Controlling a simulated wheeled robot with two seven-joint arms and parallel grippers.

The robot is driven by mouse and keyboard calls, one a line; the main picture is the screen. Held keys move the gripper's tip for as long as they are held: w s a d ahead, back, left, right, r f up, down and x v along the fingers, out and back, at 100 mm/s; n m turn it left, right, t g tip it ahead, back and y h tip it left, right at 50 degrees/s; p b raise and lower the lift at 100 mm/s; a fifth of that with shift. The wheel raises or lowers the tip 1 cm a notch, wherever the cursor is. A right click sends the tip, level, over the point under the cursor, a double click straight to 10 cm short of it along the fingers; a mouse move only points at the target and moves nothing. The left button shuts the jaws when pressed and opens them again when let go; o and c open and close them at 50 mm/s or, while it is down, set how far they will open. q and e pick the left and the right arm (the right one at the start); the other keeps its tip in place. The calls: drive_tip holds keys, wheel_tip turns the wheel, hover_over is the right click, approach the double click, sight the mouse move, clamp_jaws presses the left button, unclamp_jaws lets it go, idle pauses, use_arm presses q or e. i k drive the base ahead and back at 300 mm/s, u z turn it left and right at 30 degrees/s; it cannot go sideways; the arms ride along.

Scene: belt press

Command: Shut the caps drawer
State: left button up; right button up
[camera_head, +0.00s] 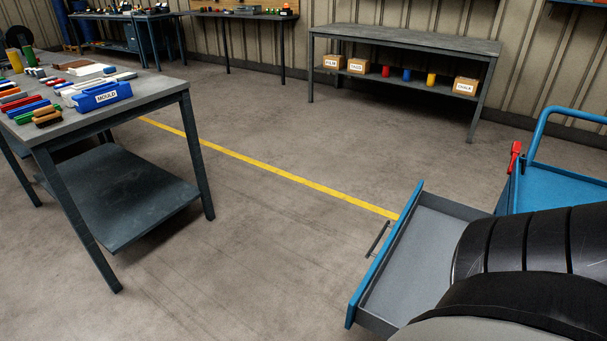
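An open drawer (415,262) with a grey inside and a blue front panel (385,250) sticks out at the lower right. A dark bar handle (377,239) sits on the outer side of its front. The visible part of the drawer is empty, and no label on it can be read. My black arm covers its right part and the body it slides into. Neither of my grippers shows in the head view.
A blue cart (560,185) with a red-handled item (515,157) stands behind the drawer. A workbench (150,90) with tools and a blue MOULD bin (101,97) is at left. A grey shelf table (405,42) holds boxes at the back. The middle floor is clear.

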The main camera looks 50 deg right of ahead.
sight(408, 276)
drive_tip(key=u, duration=0.2)
drive_tip(key=i, duration=1.45)
drive_tip(key=z, duration=1.65)
drive_tip(key=i, duration=2.45)
drive_tip(key=z, duration=2.65)
